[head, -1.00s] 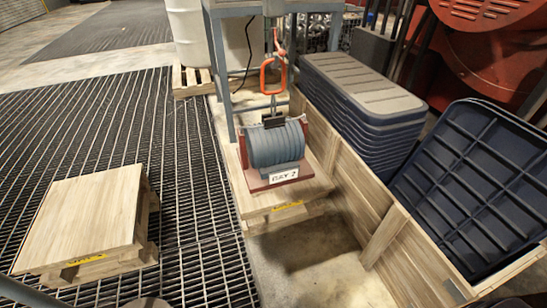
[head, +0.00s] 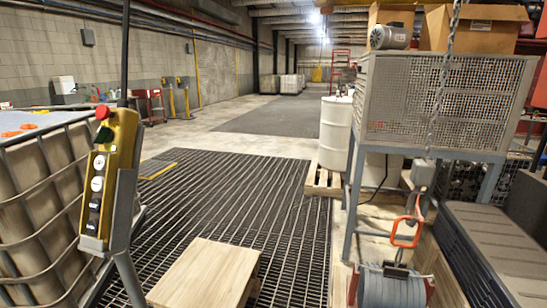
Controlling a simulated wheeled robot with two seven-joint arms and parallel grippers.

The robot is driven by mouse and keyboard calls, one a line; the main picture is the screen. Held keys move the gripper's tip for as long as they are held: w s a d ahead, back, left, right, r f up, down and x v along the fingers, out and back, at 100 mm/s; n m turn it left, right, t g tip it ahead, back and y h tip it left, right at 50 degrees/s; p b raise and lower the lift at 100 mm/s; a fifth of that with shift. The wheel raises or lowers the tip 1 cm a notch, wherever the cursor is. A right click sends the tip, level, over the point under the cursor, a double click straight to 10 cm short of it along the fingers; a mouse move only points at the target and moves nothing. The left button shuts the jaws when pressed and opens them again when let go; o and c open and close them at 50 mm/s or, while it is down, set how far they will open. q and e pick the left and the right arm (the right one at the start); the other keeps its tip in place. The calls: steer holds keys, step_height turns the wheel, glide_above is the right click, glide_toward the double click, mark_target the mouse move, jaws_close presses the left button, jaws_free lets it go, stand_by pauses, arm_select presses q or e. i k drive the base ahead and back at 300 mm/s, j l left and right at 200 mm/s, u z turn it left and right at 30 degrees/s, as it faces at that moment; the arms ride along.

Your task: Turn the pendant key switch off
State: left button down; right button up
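The pendant (head: 112,180) is a yellow control box at the left, slightly tilted, on a grey upright stand (head: 126,215). Its face shows a red button (head: 103,111) at the top, a dark green one (head: 104,135) below, then two white buttons (head: 99,162) and dark ones lower down. I cannot make out which control is the key switch or how it is turned. Neither of my grippers is in view.
A caged white tank (head: 40,200) stands left of the pendant. A wooden pallet block (head: 205,275) lies on the floor grating at the bottom middle. An orange hook (head: 406,232) hangs over a grey drum (head: 393,288) at the right. The grating (head: 240,200) beyond is clear.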

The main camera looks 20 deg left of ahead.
mark_target(104, 134)
steer(key=j+u, duration=0.15)
steer(key=u, duration=1.45)
